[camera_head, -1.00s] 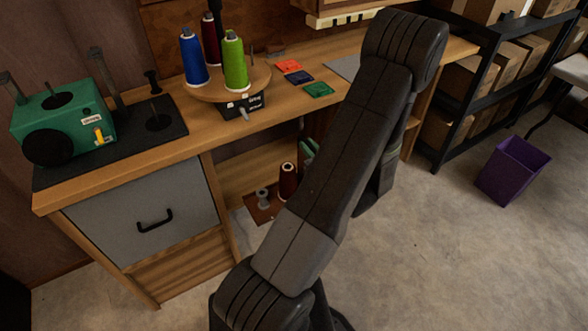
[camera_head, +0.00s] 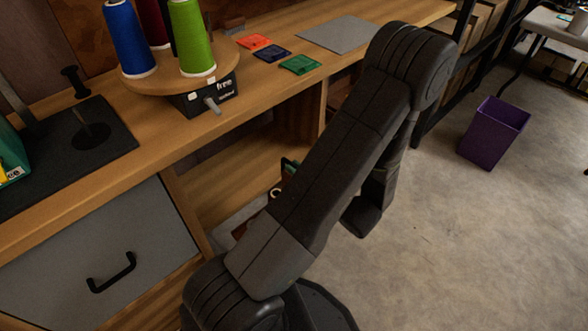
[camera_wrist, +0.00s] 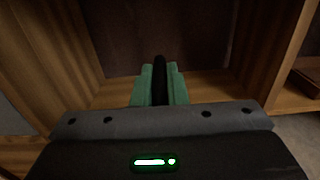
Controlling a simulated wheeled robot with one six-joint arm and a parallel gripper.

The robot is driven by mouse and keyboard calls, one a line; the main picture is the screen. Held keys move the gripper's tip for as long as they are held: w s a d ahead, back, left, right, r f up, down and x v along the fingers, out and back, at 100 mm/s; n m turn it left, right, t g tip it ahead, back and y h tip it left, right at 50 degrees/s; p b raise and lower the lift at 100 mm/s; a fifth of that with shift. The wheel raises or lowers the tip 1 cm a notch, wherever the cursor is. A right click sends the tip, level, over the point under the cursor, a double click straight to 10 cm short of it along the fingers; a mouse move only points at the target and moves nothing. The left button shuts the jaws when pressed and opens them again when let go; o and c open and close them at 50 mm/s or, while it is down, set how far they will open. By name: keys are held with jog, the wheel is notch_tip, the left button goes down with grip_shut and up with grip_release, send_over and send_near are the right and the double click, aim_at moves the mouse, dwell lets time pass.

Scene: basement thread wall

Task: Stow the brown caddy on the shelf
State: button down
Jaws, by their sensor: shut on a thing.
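My gripper (camera_wrist: 160,82) shows two green fingers shut on a dark upright bar, which looks like the caddy's handle, in the wrist view. In the head view a little of my gripper (camera_head: 289,166) shows beside my arm. The brown caddy (camera_head: 239,231) is mostly hidden behind my arm; a brown edge and a pale spool top show. The wooden shelf (camera_head: 228,184) is the open bay under the desk, right of the grey drawer. The caddy is at its front; I cannot tell whether it touches the shelf.
The grey drawer (camera_head: 98,262) and the bay's wooden side panels flank the opening. The desktop above holds a round spool stand (camera_head: 152,87) and coloured cards (camera_head: 272,53). A purple bin (camera_head: 495,132) stands on open floor at right.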

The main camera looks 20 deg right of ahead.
jog(key=f+x, duration=0.2)
jog(key=x, duration=2)
jog(key=shift+w+f+b, duration=0.3)
jog(key=shift+f+b, duration=0.05)
jog(key=shift+f, duration=0.05)
dwell(0.7)
jog(key=shift+a, duration=0.1)
jog(key=c, duration=1.4)
grip_release()
jog(key=shift+o, duration=0.2)
jog(key=shift+s, duration=0.1)
jog(key=p+v, duration=0.2)
jog(key=v, duration=1.1)
jog(key=shift+s+p, duration=0.3)
jog(key=shift+s, duration=0.05)
jog(key=shift+w, duration=0.1)
